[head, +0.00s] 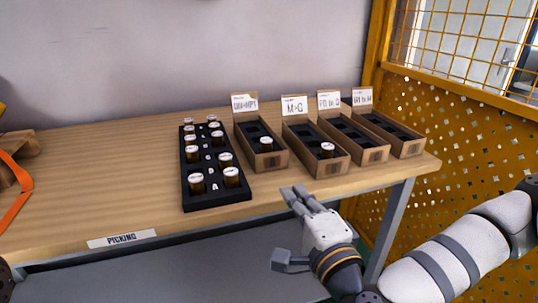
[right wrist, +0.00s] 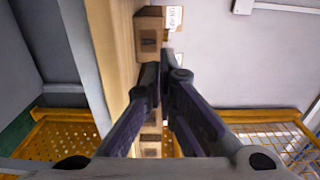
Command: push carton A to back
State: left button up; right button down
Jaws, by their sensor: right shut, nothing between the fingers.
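Several open brown cartons stand in a row on the wooden table, each with a white card at its back. The leftmost carton (head: 268,164) and the second carton (head: 327,169) each hold one white-capped vial near the front. The third carton (head: 374,155) and the rightmost carton (head: 410,149) show only dark inserts. I cannot read which one is carton A. My right gripper (head: 296,192) is shut and empty, in front of the table edge and the second carton, apart from it. In the right wrist view its fingertips (right wrist: 165,68) are together near a carton (right wrist: 149,36).
A black tray (head: 217,201) with several white-capped vials and a letter A stands left of the cartons. A PICKING label (head: 121,238) is on the table's front edge. A yellow mesh fence (head: 440,150) stands at the right. The table's left middle is clear.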

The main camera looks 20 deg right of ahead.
aim_at(269, 155)
pick_arm(q)
jog(key=shift+s+f+b, duration=0.3)
jog(key=shift+s+f, duration=0.15)
jog(key=shift+s, duration=0.1)
pick_arm(e)
jog(key=w, duration=1.3)
jog(key=shift+a, duration=0.15)
jog(key=shift+s, duration=0.1)
